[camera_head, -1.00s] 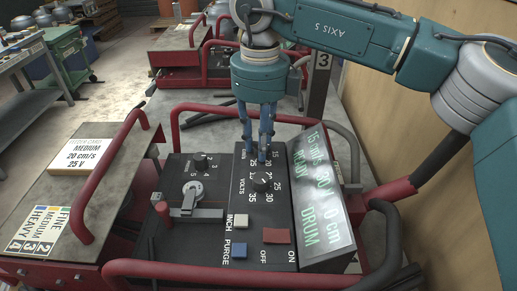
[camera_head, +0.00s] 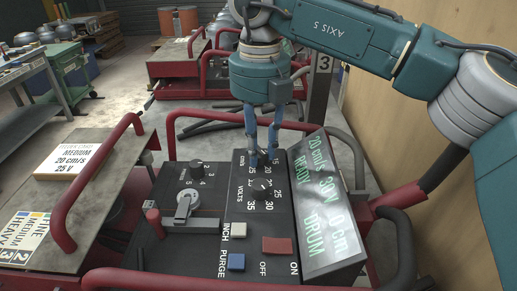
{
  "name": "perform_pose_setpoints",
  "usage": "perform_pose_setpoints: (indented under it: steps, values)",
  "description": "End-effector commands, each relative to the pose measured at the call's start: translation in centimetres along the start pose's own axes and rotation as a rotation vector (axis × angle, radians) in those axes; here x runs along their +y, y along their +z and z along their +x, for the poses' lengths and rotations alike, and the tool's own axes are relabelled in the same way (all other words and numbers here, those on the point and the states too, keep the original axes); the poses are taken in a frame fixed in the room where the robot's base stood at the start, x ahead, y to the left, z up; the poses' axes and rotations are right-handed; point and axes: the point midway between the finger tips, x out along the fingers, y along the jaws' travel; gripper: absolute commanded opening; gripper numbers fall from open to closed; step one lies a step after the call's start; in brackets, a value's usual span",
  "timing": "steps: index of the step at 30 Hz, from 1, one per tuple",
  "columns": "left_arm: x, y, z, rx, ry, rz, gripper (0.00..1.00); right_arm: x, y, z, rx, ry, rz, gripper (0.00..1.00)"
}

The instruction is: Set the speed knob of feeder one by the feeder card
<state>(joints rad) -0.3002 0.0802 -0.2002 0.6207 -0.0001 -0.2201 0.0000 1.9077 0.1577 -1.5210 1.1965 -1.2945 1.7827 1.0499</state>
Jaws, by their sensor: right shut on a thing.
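The feeder card (camera_head: 62,168) lies on the left bench top; it reads MEDIUM, 20 cm/s, 25 V. The black panel (camera_head: 225,200) bears a knob with a cm/s scale at its top, mostly hidden by my right gripper (camera_head: 263,158). That gripper points down from above and is shut on this speed knob. The display (camera_head: 325,205) on the right reads 20 cm/s, 30 V, 0 cm, READY, DRUM. The VOLTS knob (camera_head: 261,190) stands just below the fingers, apart from them. My left gripper is not in view.
Another numbered knob (camera_head: 196,168) and a grey lever (camera_head: 187,205) are left on the panel. A white INCH button (camera_head: 238,230), blue PURGE button (camera_head: 236,262) and red switch (camera_head: 277,245) lie nearer. Red rails (camera_head: 240,115) surround the panel. A wooden wall (camera_head: 430,190) stands at right.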

Motion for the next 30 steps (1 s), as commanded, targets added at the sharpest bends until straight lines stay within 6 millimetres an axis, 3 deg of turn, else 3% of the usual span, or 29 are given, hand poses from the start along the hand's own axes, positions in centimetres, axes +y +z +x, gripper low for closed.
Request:
perform_pose_setpoints:
  steps: [17,18,20,30]
  values:
    - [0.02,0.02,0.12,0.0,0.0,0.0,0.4,-0.11,-0.01,-0.18,-0.001,-0.002,0.03,0.0]
    - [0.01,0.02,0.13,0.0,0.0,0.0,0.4,-0.11,-0.01,-0.18,-0.001,-0.002,0.03,0.32]
    - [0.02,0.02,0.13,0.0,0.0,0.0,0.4,-0.09,-0.02,-0.15,0.0,-0.002,0.029,0.41]
    - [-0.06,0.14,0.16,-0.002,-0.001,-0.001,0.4,0.01,-0.04,-0.32,0.0,-0.001,0.028,0.41]
